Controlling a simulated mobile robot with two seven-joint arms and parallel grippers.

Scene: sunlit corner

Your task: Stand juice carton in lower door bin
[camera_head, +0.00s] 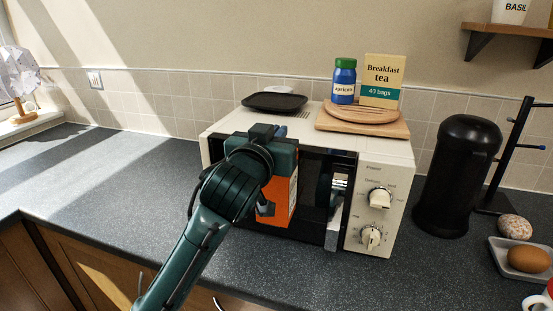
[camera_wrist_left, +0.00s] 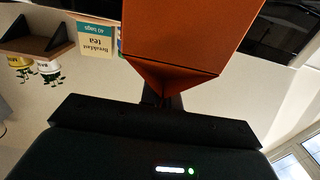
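The juice carton (camera_head: 281,203) is orange and shows in front of the microwave's dark front in the head view, roughly upright. My left gripper (camera_head: 264,165) is above it, shut on its top. In the left wrist view the carton's folded orange top (camera_wrist_left: 172,75) sits at the dark fingers of my left gripper (camera_wrist_left: 163,98). My left forearm and hand hide part of the carton and the microwave. No door bin shows in either view. My right gripper is not in view.
A black canister (camera_head: 458,175) and an egg tray (camera_head: 510,262) stand right. The counter (camera_head: 110,185) is clear at left.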

